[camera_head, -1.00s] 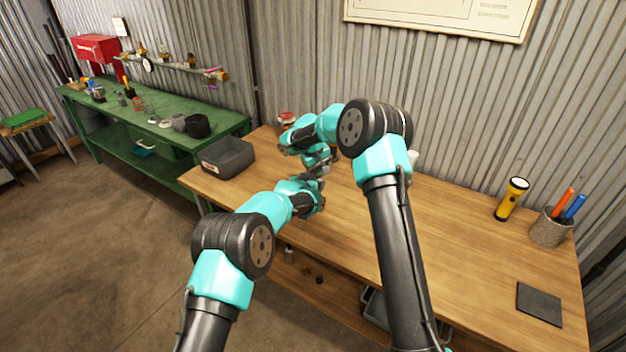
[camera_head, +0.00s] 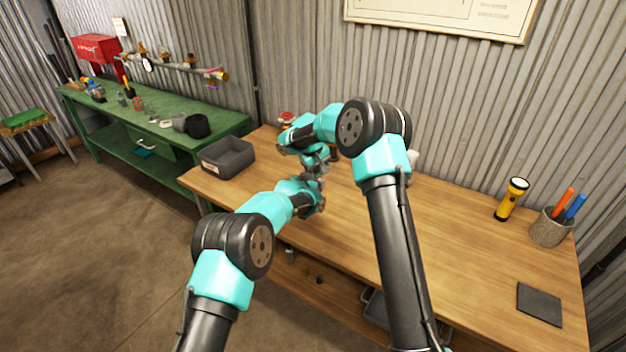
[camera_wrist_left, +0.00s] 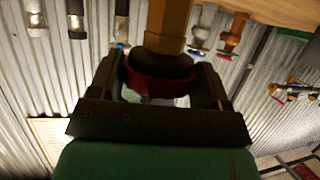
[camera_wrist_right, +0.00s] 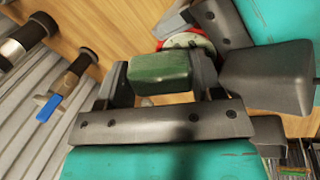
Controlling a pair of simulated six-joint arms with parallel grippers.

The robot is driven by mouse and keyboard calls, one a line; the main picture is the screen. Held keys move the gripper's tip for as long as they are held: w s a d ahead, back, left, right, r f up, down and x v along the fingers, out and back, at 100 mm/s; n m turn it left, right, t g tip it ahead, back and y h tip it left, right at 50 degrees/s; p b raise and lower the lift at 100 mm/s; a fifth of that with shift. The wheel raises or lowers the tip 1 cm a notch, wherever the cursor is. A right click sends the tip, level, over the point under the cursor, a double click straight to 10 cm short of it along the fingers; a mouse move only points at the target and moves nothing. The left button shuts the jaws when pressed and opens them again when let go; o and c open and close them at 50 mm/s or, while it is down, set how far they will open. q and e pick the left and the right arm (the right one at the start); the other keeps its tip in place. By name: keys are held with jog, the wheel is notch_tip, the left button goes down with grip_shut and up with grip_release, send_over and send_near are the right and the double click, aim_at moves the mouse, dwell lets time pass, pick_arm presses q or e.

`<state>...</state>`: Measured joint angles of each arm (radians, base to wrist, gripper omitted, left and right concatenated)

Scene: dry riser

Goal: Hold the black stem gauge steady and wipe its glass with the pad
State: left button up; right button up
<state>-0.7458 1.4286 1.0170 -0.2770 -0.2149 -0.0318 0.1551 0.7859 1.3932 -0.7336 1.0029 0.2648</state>
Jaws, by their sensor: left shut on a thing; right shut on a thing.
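My left gripper (camera_wrist_left: 157,82) is shut on a dark round gauge (camera_wrist_left: 160,68) with a red band and a brass-coloured stem. Part of the gauge's pale face and red rim (camera_wrist_right: 187,42) shows in the right wrist view. My right gripper (camera_wrist_right: 160,80) is shut on a green block-shaped pad (camera_wrist_right: 160,72), held close to the gauge. Whether the pad touches the glass cannot be told. In the head view, the left gripper (camera_head: 314,200) and right gripper (camera_head: 322,165) are close together above the wooden bench, and the gauge and pad are too small to make out.
A dark grey open bin (camera_head: 228,158) stands on the bench's left end. A yellow flashlight (camera_head: 512,198), a pen cup (camera_head: 550,227) and a dark flat square (camera_head: 539,304) are at the right. A green bench (camera_head: 165,130) stands behind left. The wooden bench's middle (camera_head: 470,260) is clear.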

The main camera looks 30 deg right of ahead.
jog(key=shift+d+r, duration=0.1)
jog(key=shift+d, duration=0.2)
jog(key=shift+a+f, duration=0.2)
jog(key=shift+a, duration=0.9)
jog(key=shift+d+r, duration=0.1)
jog(key=shift+d, duration=1.1)
